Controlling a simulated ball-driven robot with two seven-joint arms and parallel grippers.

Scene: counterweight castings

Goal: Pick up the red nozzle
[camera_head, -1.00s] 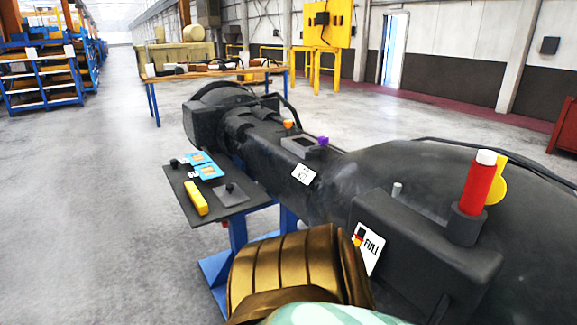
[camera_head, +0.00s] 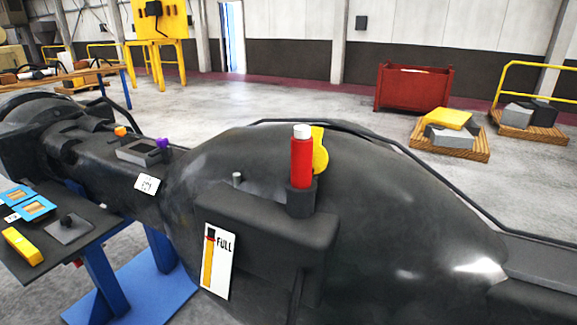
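The red nozzle (camera_head: 301,160) is a red cylinder with a white top. It stands upright in a dark round holder (camera_head: 300,199) on top of a black box-like part (camera_head: 262,232) of the large dark casting (camera_head: 400,215). Neither of my grippers is in view.
A white FULL label (camera_head: 218,262) is on the box-like part. A small dark table (camera_head: 95,235) at left holds a yellow block (camera_head: 22,246) and blue cards. A red bin (camera_head: 413,88) and loaded pallets (camera_head: 448,140) stand behind. A yellow railing is at far right.

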